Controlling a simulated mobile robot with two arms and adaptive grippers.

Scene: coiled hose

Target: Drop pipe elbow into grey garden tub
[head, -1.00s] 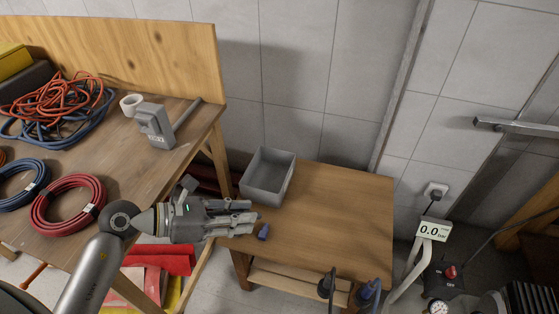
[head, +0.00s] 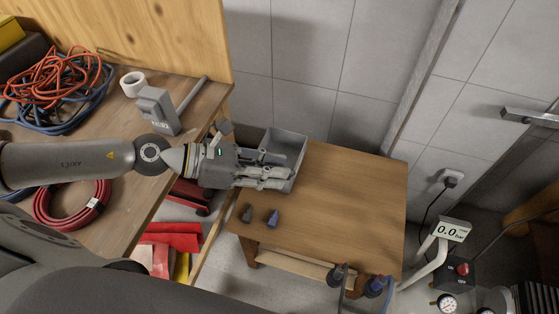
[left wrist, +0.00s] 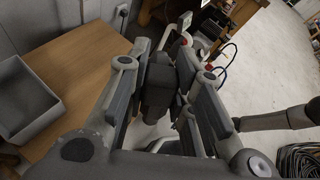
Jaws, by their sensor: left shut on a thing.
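The grey garden tub (head: 299,163) stands at the back left of the small wooden table, and its near part is hidden by my left gripper (head: 288,172). It also shows at the left of the left wrist view (left wrist: 30,128), apart from the fingers. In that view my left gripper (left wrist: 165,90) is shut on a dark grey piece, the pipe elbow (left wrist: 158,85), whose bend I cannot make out. In the head view the fingers hide the held piece.
Two small pieces, one dark (head: 247,213) and one blue-grey (head: 272,218), lie on the small wooden table (head: 345,200). Its right side is clear. A workbench (head: 122,205) with hoses and a grey box (head: 158,109) is at left.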

